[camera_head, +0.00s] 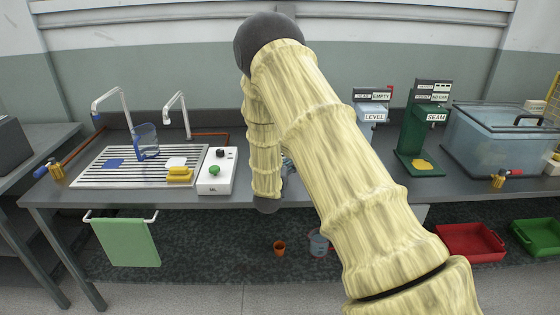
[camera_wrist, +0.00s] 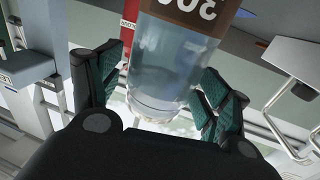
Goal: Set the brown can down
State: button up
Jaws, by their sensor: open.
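In the wrist view, a clear can (camera_wrist: 160,65) with a brown band (camera_wrist: 190,10) and white upside-down figures on it stands between the fingers of my gripper (camera_wrist: 163,82). The gripper is open, with one dark green-padded finger on each side of the can. Its rounded clear end points toward the palm side of the picture. Whether either pad touches the can I cannot tell. In the head view my arm hides the gripper and most or all of the can.
The grey counter holds a slatted drainer (camera_head: 130,178), a white box with a green button (camera_head: 217,185), a LEVEL unit (camera_head: 372,112), a green SEAM machine (camera_head: 425,135) and a clear tank (camera_head: 500,145). Red (camera_head: 470,258) and green (camera_head: 540,252) trays lie below. Bare counter shows right of the box.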

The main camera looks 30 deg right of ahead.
jog(key=shift+r, duration=0.1)
jog(key=b+v, duration=0.1)
jog(key=v, duration=1)
jog(key=shift+s+a+b, duration=0.25)
jog(key=shift+s+b, duration=0.05)
jog(key=s+a+f+n+g+y, duration=0.25)
jog(key=s+f, duration=0.25)
jog(key=f, duration=0.4)
jog(key=s+a+f+n+g+y, duration=0.1)
jog(key=s+a+f+y, duration=0.25)
jog(key=s+f, duration=0.35)
jog(key=s+a+f+n+g+y, duration=0.2)
jog(key=s+a+f, duration=0.2)
jog(key=f, duration=0.6)
jog(key=s+a+f+n+g+y, duration=0.1)
jog(key=s+a+f+g, duration=0.1)
jog(key=s, duration=0.7)
jog(key=s+a+f+g+y, duration=0.2)
jog(key=s+a+f+g, duration=0.1)
jog(key=s, duration=0.6)
jog(key=s+a+f+n+g+y, duration=0.1)
jog(key=s+a+f, duration=0.4)
jog(key=s, duration=0.5)
jog(key=shift+a+n+g, duration=0.3)
jog(key=shift+n+g, duration=0.05)
jog(key=shift+g, duration=0.5)
